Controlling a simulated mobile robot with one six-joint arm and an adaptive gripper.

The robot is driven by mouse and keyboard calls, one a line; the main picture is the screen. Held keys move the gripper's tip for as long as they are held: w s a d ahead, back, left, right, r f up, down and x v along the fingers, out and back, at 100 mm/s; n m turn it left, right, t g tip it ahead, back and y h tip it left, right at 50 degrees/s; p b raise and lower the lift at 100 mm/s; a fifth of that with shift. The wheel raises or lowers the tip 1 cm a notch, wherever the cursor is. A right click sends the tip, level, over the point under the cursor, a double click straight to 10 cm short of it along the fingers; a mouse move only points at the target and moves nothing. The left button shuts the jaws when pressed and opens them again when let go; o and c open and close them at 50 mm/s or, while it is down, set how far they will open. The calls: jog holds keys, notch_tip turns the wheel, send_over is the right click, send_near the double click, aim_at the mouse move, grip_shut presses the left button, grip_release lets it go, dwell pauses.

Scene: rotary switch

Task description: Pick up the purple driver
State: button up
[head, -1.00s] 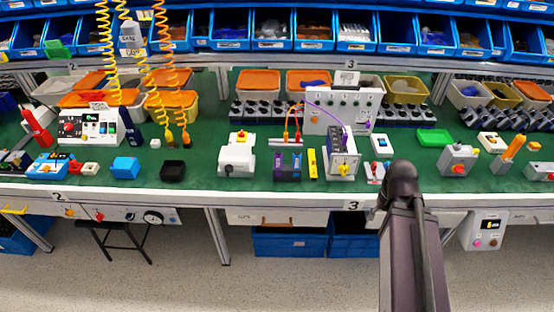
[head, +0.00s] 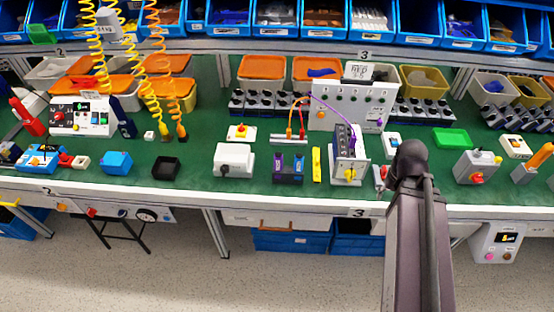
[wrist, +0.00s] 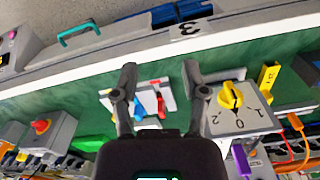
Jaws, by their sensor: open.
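Purple upright pieces (head: 279,162) stand in a dark block on the green bench, left of the yellow block; I cannot tell for sure whether one is the purple driver. A purple part (wrist: 241,160) also shows beside the rotary switch box in the wrist view; it may be the plug of the purple lead. My gripper (wrist: 160,68) is open and empty, its two fingers spread above a small white plate with blue and red levers (wrist: 155,103). The dark block is not clearly seen in the wrist view. In the head view my arm hides my gripper.
The rotary switch box with a yellow knob (head: 350,172) stands between my arm and the dark block. A yellow block (head: 316,164) and a white box (head: 234,160) flank the dark block. Orange and purple leads arch from a white panel (head: 350,93). Bare green mat lies around the black tray (head: 166,168).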

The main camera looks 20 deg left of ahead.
jog(key=shift+d, duration=0.3)
jog(key=o, duration=0.3)
jog(key=shift+w, duration=0.1)
jog(key=w+a+r+m+p, duration=0.1)
jog(key=w+a+r+p, duration=0.1)
jog(key=a, duration=0.9)
jog(key=w+a+r+m+p, duration=0.1)
jog(key=a+r+p, duration=0.4)
jog(key=a, duration=0.7)
jog(key=w+a+r+m+p, duration=0.1)
jog(key=w+a+r+p, duration=0.2)
jog(key=a, duration=0.9)
jog(key=shift+w+r, duration=0.15)
jog(key=shift+w, duration=0.25)
jog(key=shift+s+a+m, duration=0.1)
jog(key=shift+a+m, duration=0.2)
jog(key=shift+a, duration=0.2)
